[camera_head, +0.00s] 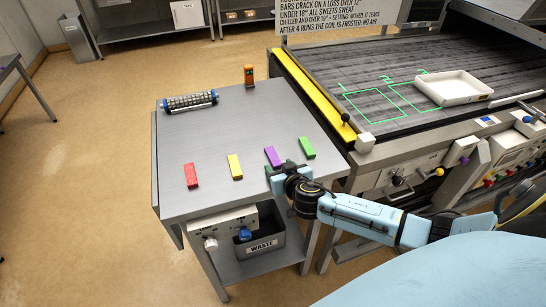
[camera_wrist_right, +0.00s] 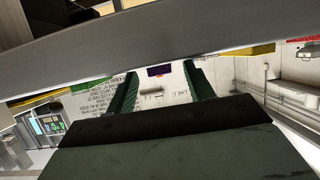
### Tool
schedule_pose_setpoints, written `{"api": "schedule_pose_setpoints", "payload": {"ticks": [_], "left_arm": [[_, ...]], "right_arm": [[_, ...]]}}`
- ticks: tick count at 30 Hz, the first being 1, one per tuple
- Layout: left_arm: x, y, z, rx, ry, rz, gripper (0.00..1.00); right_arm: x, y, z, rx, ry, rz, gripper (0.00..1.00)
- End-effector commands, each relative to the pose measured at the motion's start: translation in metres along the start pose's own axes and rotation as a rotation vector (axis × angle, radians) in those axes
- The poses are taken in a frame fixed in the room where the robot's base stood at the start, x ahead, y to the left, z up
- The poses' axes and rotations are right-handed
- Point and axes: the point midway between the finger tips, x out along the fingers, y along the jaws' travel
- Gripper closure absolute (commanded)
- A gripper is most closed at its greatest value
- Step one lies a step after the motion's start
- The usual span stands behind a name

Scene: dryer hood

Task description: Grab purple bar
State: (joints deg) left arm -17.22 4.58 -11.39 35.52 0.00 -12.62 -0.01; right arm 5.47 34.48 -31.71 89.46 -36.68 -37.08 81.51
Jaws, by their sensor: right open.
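The purple bar (camera_head: 272,156) lies on the grey metal table near its front right, between the yellow and green bars. My right gripper (camera_head: 282,172) is at the table's front edge, just in front of the purple bar's near end. It is open, and in the wrist view its two dark green fingers (camera_wrist_right: 161,82) stand apart with a small purple patch of the bar (camera_wrist_right: 159,71) showing between their tips. I see no grip on the bar. My left gripper is not in view.
On the table (camera_head: 215,130) lie a red bar (camera_head: 191,175), a yellow bar (camera_head: 235,167) and a green bar (camera_head: 307,148). A roller (camera_head: 190,101) and an orange object (camera_head: 249,75) stand further back. A waste bin (camera_head: 262,243) sits below. A conveyor with a white tray (camera_head: 454,88) is right.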

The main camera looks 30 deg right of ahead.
Motion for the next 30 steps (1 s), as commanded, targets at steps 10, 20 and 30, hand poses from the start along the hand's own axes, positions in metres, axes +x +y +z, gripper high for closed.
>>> {"api": "schedule_pose_setpoints", "payload": {"ticks": [10,20,30], "left_arm": [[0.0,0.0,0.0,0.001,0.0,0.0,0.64],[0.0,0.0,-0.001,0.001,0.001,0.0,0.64],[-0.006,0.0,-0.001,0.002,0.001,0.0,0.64]], "right_arm": [[0.0,0.0,0.0,0.0,0.0,0.0,0.7],[0.0,0.0,0.0,0.0,0.0,0.0,0.96],[-0.013,0.0,-0.031,0.001,0.003,-0.001,0.96]]}}
